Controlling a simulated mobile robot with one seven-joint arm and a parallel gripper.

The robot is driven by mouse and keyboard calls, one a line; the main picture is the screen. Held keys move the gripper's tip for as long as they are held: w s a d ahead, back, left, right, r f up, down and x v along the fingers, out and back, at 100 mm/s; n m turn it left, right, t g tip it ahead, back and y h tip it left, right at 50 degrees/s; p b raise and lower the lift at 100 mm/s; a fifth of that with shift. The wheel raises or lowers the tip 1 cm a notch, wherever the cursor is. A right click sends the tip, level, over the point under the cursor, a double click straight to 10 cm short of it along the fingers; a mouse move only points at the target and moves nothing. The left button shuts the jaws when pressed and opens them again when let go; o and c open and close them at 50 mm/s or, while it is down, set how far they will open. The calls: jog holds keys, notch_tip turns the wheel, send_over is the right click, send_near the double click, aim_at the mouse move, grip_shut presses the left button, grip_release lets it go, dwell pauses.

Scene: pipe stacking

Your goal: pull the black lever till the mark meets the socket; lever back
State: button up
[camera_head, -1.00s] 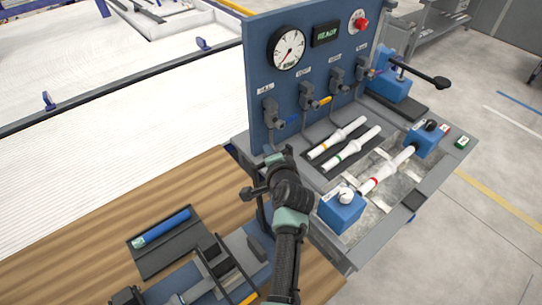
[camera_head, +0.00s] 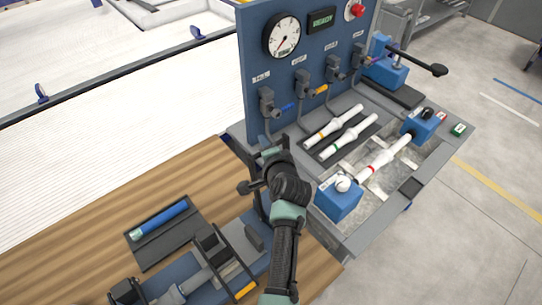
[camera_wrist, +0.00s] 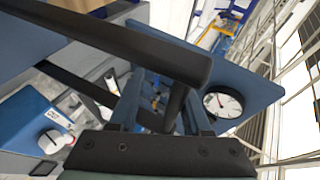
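My gripper (camera_head: 268,160) is at the near left corner of the blue panel, above the bench fixture. A dark upright lever (camera_head: 262,205) stands beside and below it, partly hidden by my arm. In the wrist view a thick black bar (camera_wrist: 130,38) crosses in front of the finger area (camera_wrist: 160,100). The fingers seem apart with something dark between them, but I cannot tell whether they grip it. The fixture (camera_head: 255,262) has a blue base, a clamp frame and a grey pipe (camera_head: 197,281). The mark and the socket are too small or hidden to tell.
A blue tube (camera_head: 160,219) lies on a dark tray left of the fixture. The blue panel (camera_head: 260,70) carries a gauge (camera_head: 282,36) and valves. White pipes (camera_head: 347,136) lie in the grey tray station. Another black-handled lever (camera_head: 430,67) sticks out at the back right.

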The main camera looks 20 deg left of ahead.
jog(key=b+v, duration=0.1)
jog(key=v, duration=1.1)
jog(key=shift+s+d, duration=0.2)
jog(key=shift+r, duration=0.15)
jog(key=shift+a+b, duration=0.15)
jog(key=shift+b, duration=0.15)
jog(key=c, duration=0.3)
jog(key=shift+s+a+f+t+y+b, duration=0.3)
jog(key=shift+s+a+b, duration=0.1)
jog(key=shift+a, duration=0.1)
jog(key=shift+s+a+f+t+y+b, duration=0.25)
jog(key=shift+a+f+t+y+b, duration=0.1)
jog(key=shift+a, duration=0.15)
grip_shut()
jog(key=s+d+f+m+t+h+b, duration=0.3)
jog(key=s+d+m+t+h+b, duration=0.15)
jog(key=s+m+t, duration=0.2)
jog(key=w+a+p, duration=0.3)
jog(key=w+a, duration=0.1)
jog(key=w, duration=0.7)
jog(key=shift+w+r, duration=0.4)
jog(key=shift+r, duration=0.1)
